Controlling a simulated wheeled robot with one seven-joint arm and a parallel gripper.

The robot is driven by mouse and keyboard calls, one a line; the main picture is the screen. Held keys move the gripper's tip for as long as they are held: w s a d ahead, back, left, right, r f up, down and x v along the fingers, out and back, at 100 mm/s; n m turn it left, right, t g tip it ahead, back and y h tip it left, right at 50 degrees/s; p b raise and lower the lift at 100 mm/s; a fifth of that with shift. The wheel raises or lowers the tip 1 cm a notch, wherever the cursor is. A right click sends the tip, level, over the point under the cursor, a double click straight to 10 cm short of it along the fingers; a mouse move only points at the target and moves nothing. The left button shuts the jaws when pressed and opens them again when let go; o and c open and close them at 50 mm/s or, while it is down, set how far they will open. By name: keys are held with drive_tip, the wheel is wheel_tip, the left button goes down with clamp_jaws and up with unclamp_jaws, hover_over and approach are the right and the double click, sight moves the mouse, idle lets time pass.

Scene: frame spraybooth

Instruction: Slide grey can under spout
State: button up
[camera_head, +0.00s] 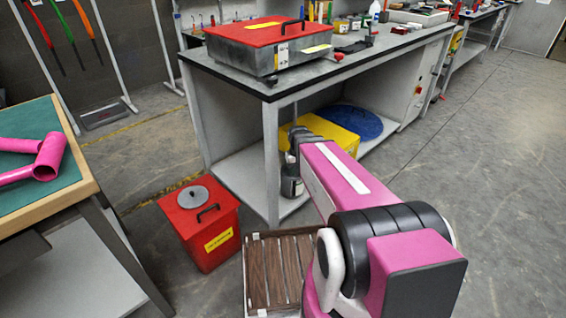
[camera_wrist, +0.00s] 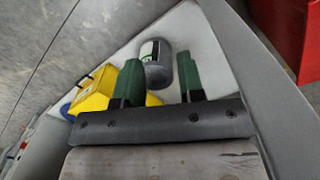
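The grey can (camera_wrist: 158,73) with a white and green label stands on the lower shelf (camera_wrist: 190,30) of the bench. It also shows in the head view (camera_head: 291,186), near the bench's front leg and partly hidden. In the wrist view my gripper (camera_wrist: 158,60) is open, with its two green fingers apart. The can shows between and beyond the fingertips, and I cannot tell whether it touches them. A yellow container (camera_wrist: 94,96) lies left of the can, partly behind the left finger; it also shows in the head view (camera_head: 337,133). I cannot make out a spout.
A red bin (camera_head: 203,240) and a wooden slatted crate (camera_head: 258,270) stand on the floor before the bench (camera_head: 280,95). A blue disc (camera_head: 352,120) lies deeper on the shelf. A green-topped table (camera_head: 35,195) is at left. The floor at right is clear.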

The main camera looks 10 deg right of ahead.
sight(285, 177)
drive_tip(key=w+a+f+n, duration=0.1)
drive_tip(key=w+f, duration=0.3)
drive_tip(key=w, duration=0.3)
drive_tip(key=w+f+n, duration=0.2)
drive_tip(key=w+f, duration=0.3)
drive_tip(key=w, duration=0.3)
drive_tip(key=w+a+f+n, duration=0.1)
drive_tip(key=w+f+n, duration=0.1)
drive_tip(key=w+f, duration=0.3)
drive_tip(key=shift+w+a+g+h, duration=0.15)
drive_tip(key=shift+w+g, duration=0.05)
drive_tip(key=shift+w, duration=0.6)
drive_tip(key=shift+w+a+g+h, duration=0.15)
drive_tip(key=shift+w+g, duration=0.05)
drive_tip(key=shift+w, duration=0.55)
drive_tip(key=shift+f, duration=0.1)
drive_tip(key=f, duration=0.7)
drive_tip(key=s+f, duration=0.1)
drive_tip(key=f, duration=0.2)
drive_tip(key=shift+d+f, duration=0.3)
drive_tip(key=shift+d, duration=0.1)
clamp_jaws()
